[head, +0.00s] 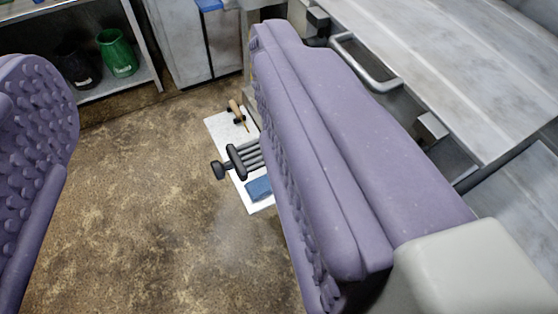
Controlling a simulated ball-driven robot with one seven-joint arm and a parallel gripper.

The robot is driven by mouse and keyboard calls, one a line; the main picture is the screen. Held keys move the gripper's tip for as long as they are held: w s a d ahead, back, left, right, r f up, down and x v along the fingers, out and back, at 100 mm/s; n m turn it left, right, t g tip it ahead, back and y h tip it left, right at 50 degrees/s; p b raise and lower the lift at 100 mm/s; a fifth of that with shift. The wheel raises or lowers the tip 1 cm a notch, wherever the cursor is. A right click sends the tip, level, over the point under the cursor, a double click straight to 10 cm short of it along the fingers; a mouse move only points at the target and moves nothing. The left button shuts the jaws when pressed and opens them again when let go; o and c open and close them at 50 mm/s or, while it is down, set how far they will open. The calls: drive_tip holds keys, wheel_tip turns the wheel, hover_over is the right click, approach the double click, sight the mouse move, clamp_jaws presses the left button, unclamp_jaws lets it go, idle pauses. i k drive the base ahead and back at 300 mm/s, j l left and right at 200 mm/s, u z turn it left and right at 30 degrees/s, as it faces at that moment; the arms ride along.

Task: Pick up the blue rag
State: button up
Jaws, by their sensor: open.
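A small blue rag (258,189) lies on the lower end of a white sheet (263,208) on the brown floor, near the middle of the head view. It looks folded, and my gripper's right finger stands close beside it in the picture. My gripper (165,165) is open, with one purple studded finger at the left edge and the other large in the centre right. Nothing is between the fingers except the view of the floor, and the gripper appears well above it.
A black-handled metal tool (236,160) and a wooden-handled tool (237,110) lie on the same sheet. A shelf at upper left holds a green bucket (118,53) and dark containers. Metal machinery (460,60) fills the right. The floor at left centre is clear.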

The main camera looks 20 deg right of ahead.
sight(258, 188)
drive_tip(key=i+l+u, duration=0.15)
drive_tip(key=i, duration=0.25)
drive_tip(key=i+l+u, duration=0.15)
drive_tip(key=i, duration=0.2)
drive_tip(key=i+l+u, duration=0.15)
drive_tip(key=i, duration=0.25)
drive_tip(key=l, duration=0.1)
